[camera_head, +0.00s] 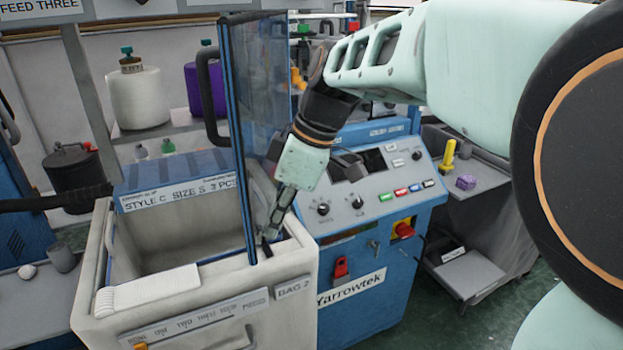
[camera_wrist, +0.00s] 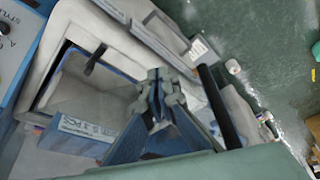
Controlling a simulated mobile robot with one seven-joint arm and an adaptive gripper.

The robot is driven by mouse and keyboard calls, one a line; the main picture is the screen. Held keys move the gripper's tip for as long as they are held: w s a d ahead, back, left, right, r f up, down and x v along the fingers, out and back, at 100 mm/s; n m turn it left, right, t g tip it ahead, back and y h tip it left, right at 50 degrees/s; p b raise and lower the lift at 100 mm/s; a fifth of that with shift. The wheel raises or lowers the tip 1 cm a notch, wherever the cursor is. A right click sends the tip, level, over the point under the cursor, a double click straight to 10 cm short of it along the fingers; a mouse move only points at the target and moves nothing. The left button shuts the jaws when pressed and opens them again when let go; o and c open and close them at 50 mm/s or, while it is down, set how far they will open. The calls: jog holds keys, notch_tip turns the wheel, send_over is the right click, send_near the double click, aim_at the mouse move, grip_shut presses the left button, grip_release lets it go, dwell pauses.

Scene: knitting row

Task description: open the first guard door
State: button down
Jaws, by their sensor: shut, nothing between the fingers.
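The guard door (camera_head: 262,100) is a clear panel in a blue frame. In the head view it stands upright and steeply angled to the camera, swung out over the right part of the cream bin. Its black bar handle (camera_head: 210,95) is on the left face. My gripper (camera_head: 268,235) points down on the right side of the door, close to its lower edge; I cannot tell whether it touches. The fingers are shut and empty. In the wrist view my gripper (camera_wrist: 158,82) shows over the bin, with a dark bar, likely the handle (camera_wrist: 219,108), to its right.
The cream bin (camera_head: 205,328), labelled "BAG 2", stands in front of the blue machine. The control panel (camera_head: 365,190) with knobs and a red switch (camera_head: 403,229) is right of my gripper. Green floor (camera_wrist: 262,55) is open.

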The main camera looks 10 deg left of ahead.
jog(key=a+p, duration=0.2)
jog(key=a, duration=0.9)
jog(key=shift+w+a, duration=0.2)
jog(key=shift+a, duration=0.15)
jog(key=shift+d, duration=0.1)
